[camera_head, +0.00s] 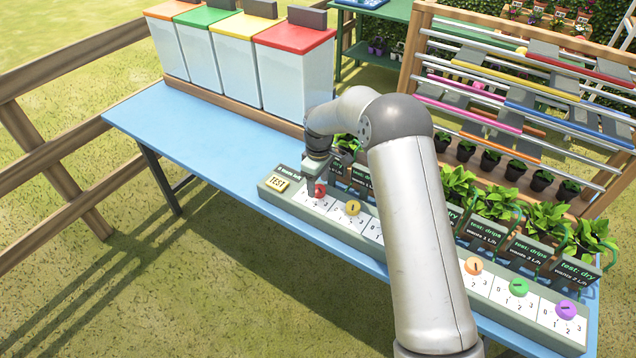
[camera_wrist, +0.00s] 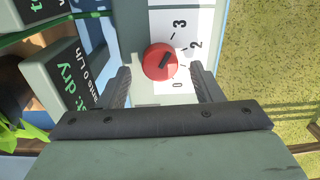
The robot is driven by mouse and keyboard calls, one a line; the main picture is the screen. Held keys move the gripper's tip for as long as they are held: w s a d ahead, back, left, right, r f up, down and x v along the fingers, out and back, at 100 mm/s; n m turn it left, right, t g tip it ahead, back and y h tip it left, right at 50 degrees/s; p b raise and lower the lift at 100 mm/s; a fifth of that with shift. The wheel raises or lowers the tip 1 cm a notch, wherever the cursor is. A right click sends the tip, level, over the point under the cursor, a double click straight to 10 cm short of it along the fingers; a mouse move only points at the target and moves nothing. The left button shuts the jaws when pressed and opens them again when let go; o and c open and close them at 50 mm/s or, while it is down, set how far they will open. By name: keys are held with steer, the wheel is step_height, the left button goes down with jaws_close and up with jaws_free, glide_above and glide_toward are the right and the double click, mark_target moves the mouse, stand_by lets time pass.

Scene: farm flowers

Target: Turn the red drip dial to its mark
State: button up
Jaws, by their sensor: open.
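The red drip dial (camera_head: 319,190) sits at the left end of the grey dial panel, on a white number card. In the wrist view the red dial (camera_wrist: 158,62) has a short dark line slanting up and right, roughly toward the side between 2 and 3; I cannot tell which end is its pointer. The numbers 3, 2 and 0 show on the card (camera_wrist: 183,18). My gripper (camera_head: 326,178) is open, with one finger on either side of the dial and gaps between. A tilted sign (camera_wrist: 72,85) left of the dial reads partly "dry" and "0 L/h".
A yellow dial (camera_head: 353,208) sits to the right, with orange, green and purple dials (camera_head: 566,309) farther along. Potted plants and signs (camera_head: 488,233) line the panel's back. Lidded bins (camera_head: 290,70) stand behind.

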steer(key=shift+f, duration=0.9)
steer(key=c, duration=1)
steer(key=shift+m+b, duration=0.4)
steer(key=shift+f+m+b, duration=0.15)
steer(key=shift+m+b, duration=0.75)
steer(key=shift+m, duration=0.1)
steer(key=m+b, duration=0.2)
steer(key=m, duration=0.2)
steer(key=shift+m+b, duration=0.3)
steer(key=shift+b, duration=0.1)
steer(key=m+b, duration=0.1)
steer(key=m, duration=0.3)
steer(key=shift+b, duration=0.35)
steer(key=shift+d+r+m+b, duration=0.1)
steer(key=shift+m+b, duration=0.1)
steer(key=shift+m, duration=0.9)
steer(key=shift+d+r+m+b, duration=0.1)
steer(key=shift+m+b, duration=0.1)
steer(key=shift+m, duration=0.9)
